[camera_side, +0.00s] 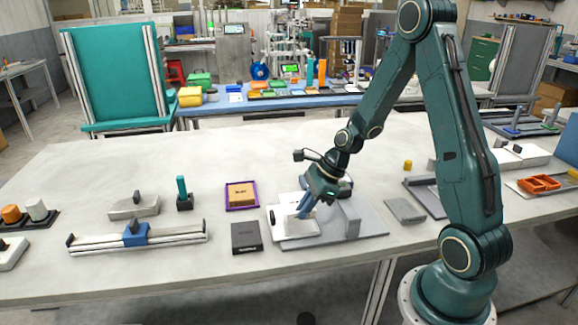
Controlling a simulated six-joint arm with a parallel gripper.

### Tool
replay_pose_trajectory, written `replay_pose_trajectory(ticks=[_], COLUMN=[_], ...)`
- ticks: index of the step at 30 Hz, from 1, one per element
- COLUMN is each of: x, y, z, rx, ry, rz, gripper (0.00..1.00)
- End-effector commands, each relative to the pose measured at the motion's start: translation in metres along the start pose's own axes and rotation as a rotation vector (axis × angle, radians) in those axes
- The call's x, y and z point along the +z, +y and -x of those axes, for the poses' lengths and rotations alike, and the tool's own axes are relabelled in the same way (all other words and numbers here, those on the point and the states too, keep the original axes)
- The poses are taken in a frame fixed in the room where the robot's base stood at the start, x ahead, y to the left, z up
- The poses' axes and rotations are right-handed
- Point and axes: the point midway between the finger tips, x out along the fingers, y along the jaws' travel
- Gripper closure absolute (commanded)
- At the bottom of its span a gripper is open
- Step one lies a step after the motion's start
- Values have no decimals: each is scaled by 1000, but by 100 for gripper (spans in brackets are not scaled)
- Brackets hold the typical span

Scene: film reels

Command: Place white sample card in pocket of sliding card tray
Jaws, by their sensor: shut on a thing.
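My gripper (303,216) points down over the left part of the sliding card tray and is shut on a small white piece (294,226), which looks like the white sample card. The card is partly hidden by the fingers, and I cannot tell whether it touches the tray or sits in the pocket. The sliding card tray (276,209) is a flat white plate with a dark knob at its left. It lies at the left end of a grey base (368,235) with a raised grey block. The pocket is not clearly visible.
A dark flat box (245,237) lies just left of the tray. A purple-edged tray with an orange-brown block (241,195) is behind it. A rail with a blue slider (136,234) lies farther left. A grey plate (404,211) is at the right. The front table strip is clear.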

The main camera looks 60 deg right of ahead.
Motion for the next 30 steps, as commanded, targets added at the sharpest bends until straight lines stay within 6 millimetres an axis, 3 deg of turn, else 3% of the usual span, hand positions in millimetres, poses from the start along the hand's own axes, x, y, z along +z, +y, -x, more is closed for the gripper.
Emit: replay_pose_trajectory(ticks=[8, 21, 30], x=[-2, -19, -20], y=[0, 1, 0], z=[-3, -33, -34], rx=[1, 1, 0], ry=[0, 0, 0], rz=[0, -1, 0], gripper=[100, 100, 100])
